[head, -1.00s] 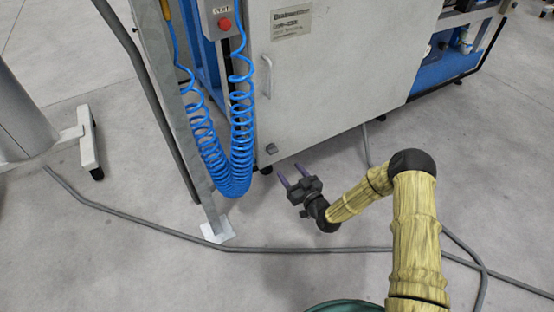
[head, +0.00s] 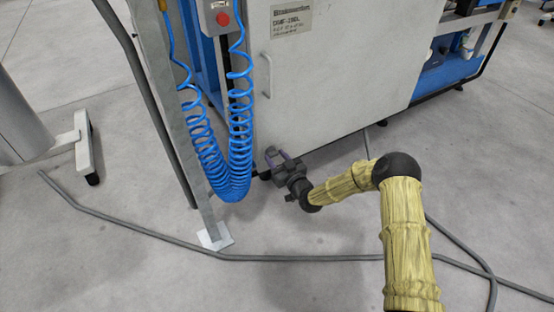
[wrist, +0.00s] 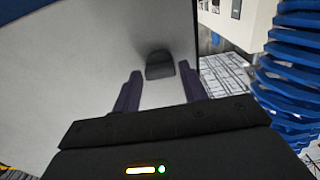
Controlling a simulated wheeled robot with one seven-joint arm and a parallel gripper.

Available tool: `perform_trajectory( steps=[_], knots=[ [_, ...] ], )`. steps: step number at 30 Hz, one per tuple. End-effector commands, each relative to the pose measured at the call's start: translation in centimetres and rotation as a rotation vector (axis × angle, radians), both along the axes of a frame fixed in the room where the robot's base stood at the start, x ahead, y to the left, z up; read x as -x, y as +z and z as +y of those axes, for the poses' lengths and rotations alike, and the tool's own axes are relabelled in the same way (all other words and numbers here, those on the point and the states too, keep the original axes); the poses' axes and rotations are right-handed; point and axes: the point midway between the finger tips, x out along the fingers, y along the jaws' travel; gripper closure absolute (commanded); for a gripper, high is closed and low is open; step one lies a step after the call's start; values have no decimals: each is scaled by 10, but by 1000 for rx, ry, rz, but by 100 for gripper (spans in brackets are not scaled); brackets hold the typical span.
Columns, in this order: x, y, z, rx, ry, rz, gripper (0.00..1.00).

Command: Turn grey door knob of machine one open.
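The machine's door is a large light-grey panel (head: 345,75) with a bar handle (head: 267,76) near its left edge. A small dark-grey knob (head: 271,153) sits at the door's lower left corner; in the wrist view the knob (wrist: 160,65) stands on the pale panel, just beyond my fingertips and between their lines. My gripper (head: 281,160) is open, its two purple fingers pointing at the door beside the knob. In the wrist view my gripper (wrist: 160,85) has a clear gap between its fingers, and nothing is held. Whether a finger touches the knob cannot be told.
Blue coiled hoses (head: 228,165) hang just left of my gripper and show at the right in the wrist view (wrist: 292,75). A grey post (head: 178,125) stands on a white foot. A grey cable (head: 160,242) crosses the floor. Open floor lies in front.

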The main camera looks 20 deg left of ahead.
Motion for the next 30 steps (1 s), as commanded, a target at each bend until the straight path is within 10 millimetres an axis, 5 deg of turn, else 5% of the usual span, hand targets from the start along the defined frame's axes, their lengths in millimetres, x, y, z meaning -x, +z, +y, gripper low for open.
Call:
perform_trajectory(
  steps=[5,30],
  knots=[
    [0,0,0,0,0,0,88],
    [-1,1,-1,-221,-2,259,88]
  ],
)
